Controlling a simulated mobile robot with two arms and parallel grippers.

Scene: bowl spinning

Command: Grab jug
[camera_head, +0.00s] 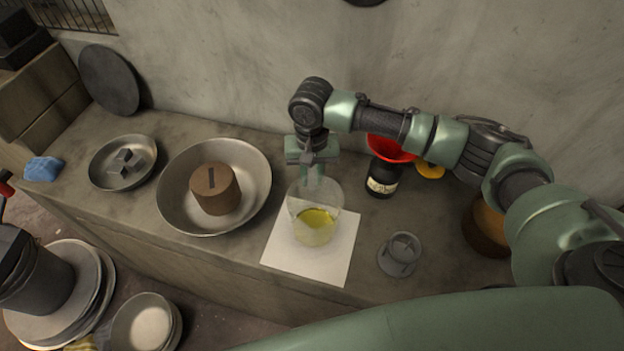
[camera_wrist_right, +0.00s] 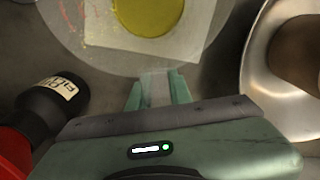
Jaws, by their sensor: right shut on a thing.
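The jug (camera_head: 318,226) is a clear glass vessel with yellow liquid in its bottom. In the head view it is upright over a white sheet of paper (camera_head: 281,252); I cannot tell whether it touches the sheet. My right gripper (camera_head: 312,165) comes down from above and is shut on the top of the jug. In the right wrist view the fingers (camera_wrist_right: 158,88) close on a clear part of the jug, with the yellow liquid (camera_wrist_right: 147,14) beyond them. My left gripper is not in view.
A metal bowl (camera_head: 258,205) with a brown cylinder (camera_head: 216,189) stands left of the jug. A dark bottle (camera_head: 382,178) with a red funnel (camera_head: 388,148) stands right. A small grey stand (camera_head: 401,254) is at front right. A smaller dish (camera_head: 101,170) is farther left.

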